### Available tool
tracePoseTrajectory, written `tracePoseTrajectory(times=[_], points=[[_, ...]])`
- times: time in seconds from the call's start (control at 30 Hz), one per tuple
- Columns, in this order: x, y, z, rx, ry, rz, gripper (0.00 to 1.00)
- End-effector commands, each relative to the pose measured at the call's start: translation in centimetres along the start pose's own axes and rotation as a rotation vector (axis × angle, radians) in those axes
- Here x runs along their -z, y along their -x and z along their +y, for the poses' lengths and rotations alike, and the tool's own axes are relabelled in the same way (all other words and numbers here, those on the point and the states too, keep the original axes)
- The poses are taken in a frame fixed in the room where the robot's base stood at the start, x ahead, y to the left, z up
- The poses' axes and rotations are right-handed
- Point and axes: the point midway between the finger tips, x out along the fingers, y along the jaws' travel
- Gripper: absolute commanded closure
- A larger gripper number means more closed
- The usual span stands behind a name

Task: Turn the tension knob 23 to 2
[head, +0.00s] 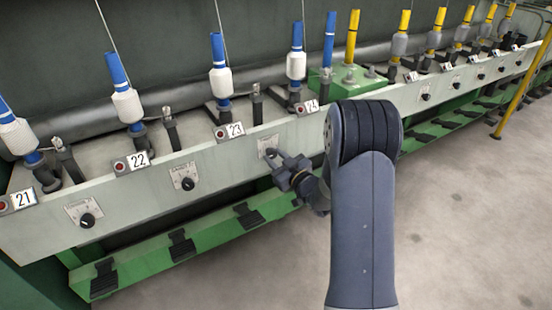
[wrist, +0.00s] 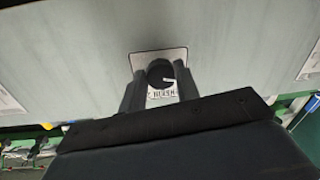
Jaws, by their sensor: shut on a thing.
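The tension knob 23 is the dark round knob (wrist: 159,71) on its pale dial plate (wrist: 143,58) in the wrist view. A pale mark shows on the knob's face, but I cannot read its setting. In the head view its plate (head: 267,145) is on the front rail, right of the label 23 (head: 235,130), and my gripper partly covers it. My gripper (wrist: 160,84) has one finger on each side of the knob and is shut on it. In the head view my gripper (head: 277,160) reaches the rail from the right. Part of the printed scale shows between the fingers.
Similar knobs sit on the rail under 22 (head: 187,183) and 21 (head: 87,220). Blue-topped spindles with white bobbins (head: 220,80) stand above the rail. A green lower rail (head: 215,228) with black pedals runs below. The floor (head: 460,210) at right is clear.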

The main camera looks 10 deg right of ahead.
Motion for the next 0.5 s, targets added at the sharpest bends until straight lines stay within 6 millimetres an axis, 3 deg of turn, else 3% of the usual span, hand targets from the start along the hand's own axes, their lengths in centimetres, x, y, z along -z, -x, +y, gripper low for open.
tracePoseTrajectory(times=[0.27, 0.5], points=[[-0.08, 0.0, -0.13, 0.001, -0.089, 0.006, 0.92], [-0.13, -0.01, -0.19, -0.002, -0.273, 0.019, 0.92]])
